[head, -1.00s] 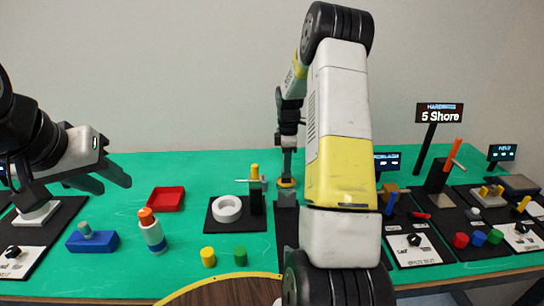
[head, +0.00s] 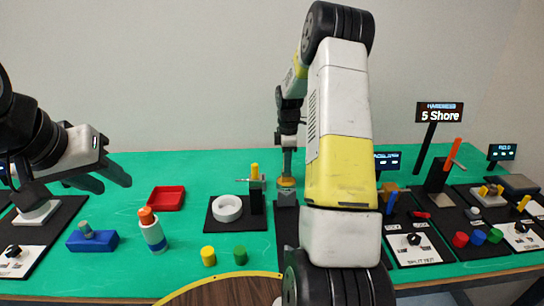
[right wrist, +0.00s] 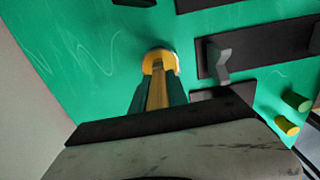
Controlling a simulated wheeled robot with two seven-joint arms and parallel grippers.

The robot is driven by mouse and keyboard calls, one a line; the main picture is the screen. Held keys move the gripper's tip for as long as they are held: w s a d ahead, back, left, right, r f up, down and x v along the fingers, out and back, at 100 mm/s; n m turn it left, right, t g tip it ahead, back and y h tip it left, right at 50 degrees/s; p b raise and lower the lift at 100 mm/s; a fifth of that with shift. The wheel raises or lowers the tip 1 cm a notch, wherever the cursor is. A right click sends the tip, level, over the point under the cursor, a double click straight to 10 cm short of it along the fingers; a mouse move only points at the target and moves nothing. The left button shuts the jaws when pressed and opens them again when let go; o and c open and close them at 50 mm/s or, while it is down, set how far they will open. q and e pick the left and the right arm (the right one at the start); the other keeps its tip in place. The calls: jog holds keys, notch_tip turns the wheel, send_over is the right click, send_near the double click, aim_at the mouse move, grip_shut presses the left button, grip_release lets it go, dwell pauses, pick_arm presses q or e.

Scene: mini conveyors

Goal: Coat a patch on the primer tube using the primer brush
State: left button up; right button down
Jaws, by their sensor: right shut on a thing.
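My right gripper (head: 287,172) points down at the back of the table, beyond my right arm. In the right wrist view its fingers (right wrist: 158,100) are shut on a yellow handle, which appears to be the primer brush (right wrist: 157,92). A round yellow-and-white piece (right wrist: 160,60) shows at the fingertips; it also shows as a yellow disc in the head view (head: 286,183). I cannot tell whether it belongs to the brush or touches anything. I cannot surely pick out the primer tube. My left gripper (head: 108,182) is open and empty above the table's left side.
A grey block (head: 287,198) stands just in front of the right gripper. A white ring (head: 227,208), an orange-capped bottle (head: 153,231), a red tray (head: 166,198) and yellow (head: 208,256) and green (head: 240,255) cylinders lie left of my right arm. Test stations crowd the right.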

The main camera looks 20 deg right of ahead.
jog(key=shift+r, duration=3.45)
